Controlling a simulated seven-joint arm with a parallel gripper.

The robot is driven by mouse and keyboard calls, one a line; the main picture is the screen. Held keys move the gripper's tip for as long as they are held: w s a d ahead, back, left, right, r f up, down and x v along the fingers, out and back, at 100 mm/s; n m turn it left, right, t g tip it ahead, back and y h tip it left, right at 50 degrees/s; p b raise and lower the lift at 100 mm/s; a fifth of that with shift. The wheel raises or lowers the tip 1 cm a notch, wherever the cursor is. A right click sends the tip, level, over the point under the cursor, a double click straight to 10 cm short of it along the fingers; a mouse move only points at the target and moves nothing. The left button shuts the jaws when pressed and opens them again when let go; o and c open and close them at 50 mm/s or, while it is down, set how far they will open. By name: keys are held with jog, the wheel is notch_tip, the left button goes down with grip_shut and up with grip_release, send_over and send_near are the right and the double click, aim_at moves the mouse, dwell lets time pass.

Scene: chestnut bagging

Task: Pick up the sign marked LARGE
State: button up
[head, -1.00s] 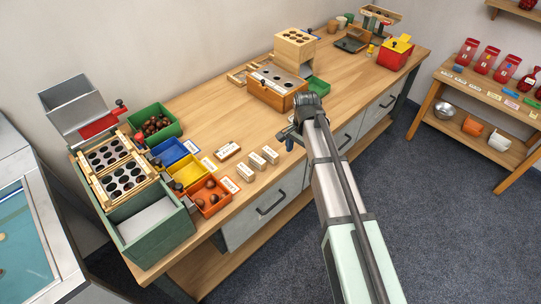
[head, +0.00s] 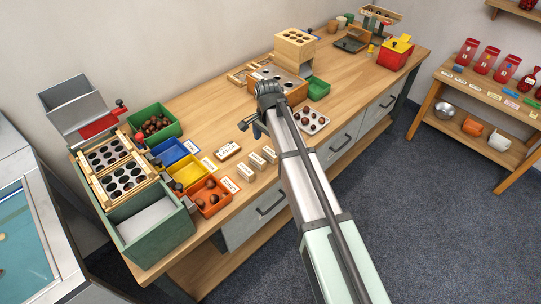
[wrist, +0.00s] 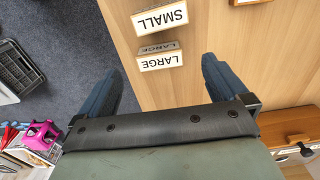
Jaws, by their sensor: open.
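The LARGE sign is a small pale wooden block, the rightmost of three standing in a row near the front edge of the bench in the head view (head: 270,154). In the wrist view the LARGE sign (wrist: 160,62) shows upside down, in the gap between my two blue fingers. The SMALL sign (wrist: 160,19) lies just beyond it. My gripper (head: 251,128) is open and empty, in the air above the bench near the LARGE sign. I see no contact with the sign.
A flat labelled wooden piece (head: 228,151) lies behind the row. An orange bin (head: 212,212), yellow bin and blue bin stand to the left. A grey tray with dark round pieces (head: 322,131) lies to the right. The bench's front edge is close.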

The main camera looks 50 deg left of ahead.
aim_at(268, 153)
jog(key=shift+d+f, duration=0.1)
jog(key=shift+f, duration=3.15)
jog(key=c, duration=1)
